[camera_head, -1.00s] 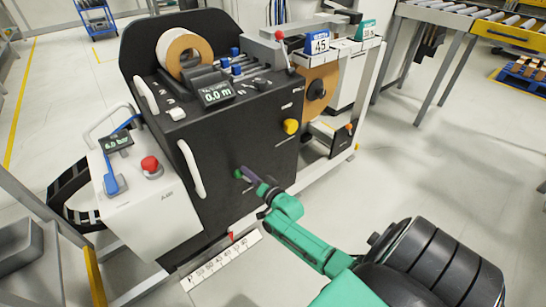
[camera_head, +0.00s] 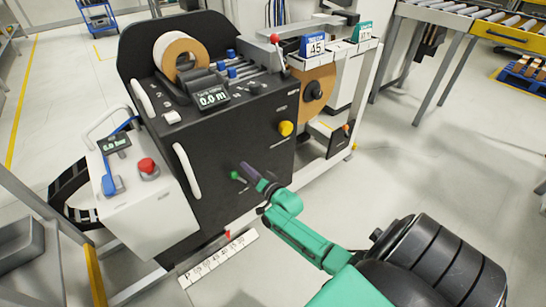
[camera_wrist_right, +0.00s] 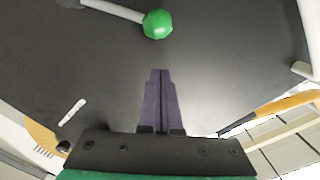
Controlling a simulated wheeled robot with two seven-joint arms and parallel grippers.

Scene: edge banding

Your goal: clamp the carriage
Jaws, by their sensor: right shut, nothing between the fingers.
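The carriage (camera_head: 225,145) is the large black machine body in the middle of the head view, with a white handle (camera_head: 187,170) on its front. A clamp lever with a green knob (camera_head: 235,176) sits low on its front panel. The lever and green knob (camera_wrist_right: 157,24) also show at the top of the right wrist view. My right gripper (camera_head: 245,168) is shut and empty. Its dark fingers (camera_wrist_right: 160,72) point at the black panel, just beside the knob in the head view and apart from it in the wrist view. My left gripper is out of view.
A ruler scale (camera_head: 220,258) with a red pointer (camera_head: 227,235) lies below the carriage. A white control box (camera_head: 145,200) with a red button stands at the left. A yellow knob (camera_head: 286,128) sits right of the lever. The floor (camera_head: 400,175) at right is clear.

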